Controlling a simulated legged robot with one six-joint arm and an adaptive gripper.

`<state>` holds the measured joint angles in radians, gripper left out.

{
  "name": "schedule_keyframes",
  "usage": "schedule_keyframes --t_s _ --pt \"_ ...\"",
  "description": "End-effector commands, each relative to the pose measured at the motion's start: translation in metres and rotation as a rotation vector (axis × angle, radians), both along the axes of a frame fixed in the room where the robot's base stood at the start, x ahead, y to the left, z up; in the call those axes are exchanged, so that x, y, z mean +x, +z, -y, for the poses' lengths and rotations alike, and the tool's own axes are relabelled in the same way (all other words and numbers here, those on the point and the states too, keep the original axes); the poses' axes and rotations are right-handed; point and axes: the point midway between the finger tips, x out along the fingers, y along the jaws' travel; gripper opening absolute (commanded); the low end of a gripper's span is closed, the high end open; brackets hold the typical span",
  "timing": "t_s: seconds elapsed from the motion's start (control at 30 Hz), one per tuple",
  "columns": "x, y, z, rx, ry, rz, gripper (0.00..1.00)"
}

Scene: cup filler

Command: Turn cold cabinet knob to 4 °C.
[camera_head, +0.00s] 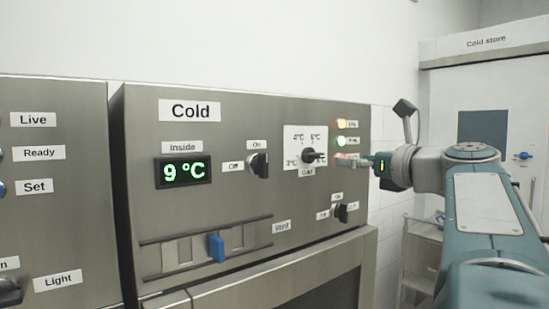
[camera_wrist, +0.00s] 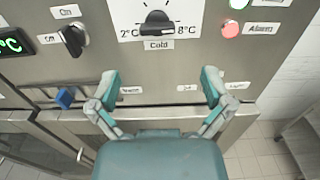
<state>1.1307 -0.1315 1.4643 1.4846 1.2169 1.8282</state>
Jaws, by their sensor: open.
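The cold cabinet (camera_head: 226,135) has a black dial knob (camera_head: 312,156) on a white scale plate above a "Cold" label. The knob also shows in the wrist view (camera_wrist: 158,22), between the 2 °C and 8 °C marks. Its bar looks roughly sideways, but I cannot tell its exact setting. The green "Inside" display (camera_head: 183,172) reads 9 °C. My gripper (camera_wrist: 161,88) is open and empty, its fingers spread wide. In the wrist view the fingertips are below the knob, apart from it. In the head view my gripper is right of the knob.
An On/Off knob (camera_head: 258,165) is left of the dial. Orange (camera_head: 341,124), green (camera_head: 341,141) and red (camera_wrist: 230,29) lamps are right of it. A lower switch (camera_head: 341,212) and the blue vent slider (camera_head: 216,247) sit below. A cold store door (camera_head: 484,85) is at right.

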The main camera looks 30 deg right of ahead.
Motion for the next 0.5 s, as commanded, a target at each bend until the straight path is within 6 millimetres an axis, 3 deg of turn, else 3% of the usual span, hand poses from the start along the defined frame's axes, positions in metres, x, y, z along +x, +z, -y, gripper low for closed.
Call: schedule_keyframes --t_s 0.5 --pt "0.088 -0.001 -0.008 -0.003 0.005 -0.004 1.00"
